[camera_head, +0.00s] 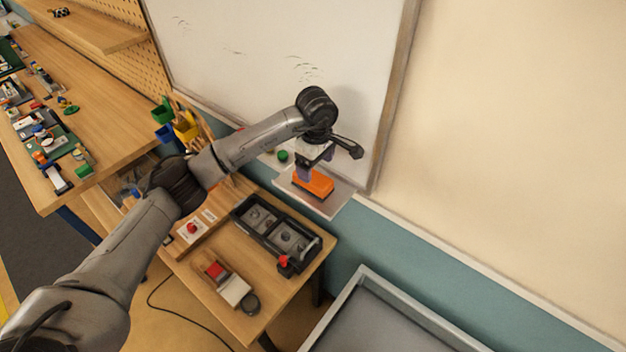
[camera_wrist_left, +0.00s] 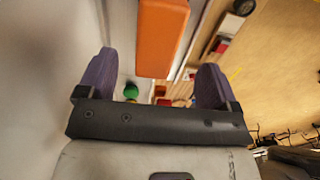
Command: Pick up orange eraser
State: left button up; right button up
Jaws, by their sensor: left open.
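The orange eraser (camera_head: 314,182) lies on the pale ledge (camera_head: 335,203) below the whiteboard in the head view. It also shows in the left wrist view (camera_wrist_left: 161,35), at the top between the fingers and running out of the picture. My left gripper (camera_head: 305,175) is close to the eraser at its left end in the head view. In the wrist view my left gripper (camera_wrist_left: 155,75) has its two purple fingers wide apart, with nothing held between them. I cannot tell whether a finger touches the eraser. My right gripper is not in view.
The whiteboard (camera_head: 270,60) rises behind the ledge. A small wooden table (camera_head: 265,265) below holds a black tray (camera_head: 245,209), a red button box (camera_head: 192,229) and other items. A grey bin (camera_head: 357,287) stands at lower right. A green round item (camera_head: 283,156) lies near the ledge.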

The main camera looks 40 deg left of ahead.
aim_at(317, 178)
pick_arm(q)
jog(key=shift+f, duration=0.5)
jog(key=shift+f+p, duration=0.4)
jog(key=shift+f, duration=0.15)
notch_tip(317, 178, down, 3)
jog(key=shift+d+f+p, duration=0.1)
jog(key=shift+d+p, duration=0.05)
jog(key=shift+p, duration=0.45)
jog(key=shift+f, duration=0.55)
jog(key=shift+c, duration=0.2)
jog(key=c, duration=1)
jog(key=shift+w+r, duration=0.1)
jog(key=shift+r, duration=0.05)
